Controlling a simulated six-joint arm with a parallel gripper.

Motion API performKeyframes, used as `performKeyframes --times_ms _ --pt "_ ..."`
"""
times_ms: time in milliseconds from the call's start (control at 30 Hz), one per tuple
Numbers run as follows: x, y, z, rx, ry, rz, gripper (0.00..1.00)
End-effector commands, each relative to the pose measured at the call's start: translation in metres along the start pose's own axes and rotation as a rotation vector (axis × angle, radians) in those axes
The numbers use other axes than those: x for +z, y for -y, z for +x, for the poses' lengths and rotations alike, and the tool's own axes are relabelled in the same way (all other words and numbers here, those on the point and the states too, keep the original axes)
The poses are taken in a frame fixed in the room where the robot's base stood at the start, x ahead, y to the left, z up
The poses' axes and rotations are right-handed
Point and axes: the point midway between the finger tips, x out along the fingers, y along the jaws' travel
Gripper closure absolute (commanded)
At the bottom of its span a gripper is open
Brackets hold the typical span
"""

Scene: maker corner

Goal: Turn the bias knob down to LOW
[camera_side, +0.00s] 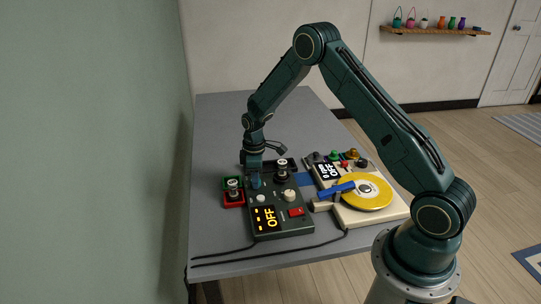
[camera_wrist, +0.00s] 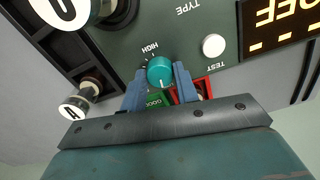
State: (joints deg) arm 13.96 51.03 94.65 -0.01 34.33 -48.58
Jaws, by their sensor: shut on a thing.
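The bias knob (camera_wrist: 160,72) is a small teal knob on the dark green panel of the tester box (camera_side: 278,227). In the wrist view a pale mark on the knob points toward the bottom of the picture, and the printed word HIGH stands above it. No LOW label is readable. My gripper (camera_wrist: 159,76) is shut on the knob, with one blue finger on each side. In the side view my gripper (camera_side: 256,182) points down at the box's left part, and the fingers hide the knob.
The tester's OFF display (camera_side: 265,217) is lit. A tube (camera_side: 233,187) marked A stands at the left by a red-and-green holder (camera_side: 234,202). Another tube (camera_side: 282,171) stands up behind the panel. A cream machine with a yellow disc (camera_side: 367,192) is close on the right.

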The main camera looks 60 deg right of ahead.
Motion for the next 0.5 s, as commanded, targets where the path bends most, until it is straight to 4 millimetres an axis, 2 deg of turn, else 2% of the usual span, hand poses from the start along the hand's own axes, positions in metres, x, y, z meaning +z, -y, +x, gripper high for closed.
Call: performKeyframes --times_ms 200,500 --pt "0.0001 0.0 -0.0005 0.0 0.0 -0.128 0.93" --pt "0.0001 0.0 -0.0005 0.0 0.0 -0.196 0.93"
